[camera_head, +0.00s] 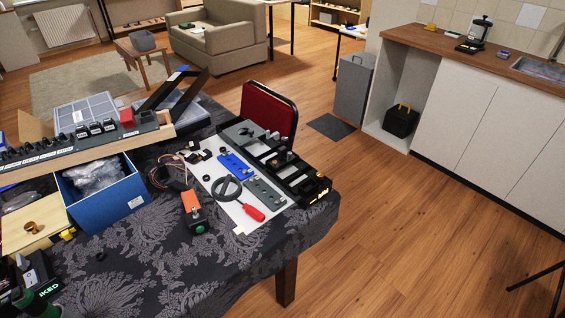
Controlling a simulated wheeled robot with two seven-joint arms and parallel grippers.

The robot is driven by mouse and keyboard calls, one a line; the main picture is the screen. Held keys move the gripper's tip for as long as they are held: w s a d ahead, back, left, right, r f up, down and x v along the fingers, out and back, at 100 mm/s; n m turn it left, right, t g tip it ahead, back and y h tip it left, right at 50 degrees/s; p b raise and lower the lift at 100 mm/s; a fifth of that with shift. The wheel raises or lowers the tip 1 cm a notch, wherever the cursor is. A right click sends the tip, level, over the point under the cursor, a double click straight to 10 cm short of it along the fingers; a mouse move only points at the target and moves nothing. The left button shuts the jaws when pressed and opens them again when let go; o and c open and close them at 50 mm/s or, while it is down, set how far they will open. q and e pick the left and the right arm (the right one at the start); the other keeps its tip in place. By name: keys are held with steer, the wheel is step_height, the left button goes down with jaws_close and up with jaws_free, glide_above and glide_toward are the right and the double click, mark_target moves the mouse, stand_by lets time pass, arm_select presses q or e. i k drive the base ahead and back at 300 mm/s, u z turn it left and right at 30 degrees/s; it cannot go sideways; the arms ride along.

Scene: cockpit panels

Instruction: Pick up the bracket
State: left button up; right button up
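I cannot tell for sure which part is the bracket. Flat parts lie on a white sheet (222,190) on the cloth-covered table: a blue plate with holes (234,165), a grey plate (264,194), a black ring-shaped part (226,188) and a red-handled screwdriver (252,212). A long black frame with open slots (268,153) lies along the sheet's right side, near the table edge. No gripper fingers show in the head view, and no gripper is seen touching these parts.
A blue box (105,208) with a clear bag stands left of the sheet. An orange-and-black device with a green button (195,215) and loose wires lie beside it. The front cloth (150,275) is mostly bare.

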mark_target(282, 158)
steer(key=k, duration=0.45)
steer(key=u, duration=0.95)
steer(key=i, duration=0.7)
steer(key=z, duration=0.35)
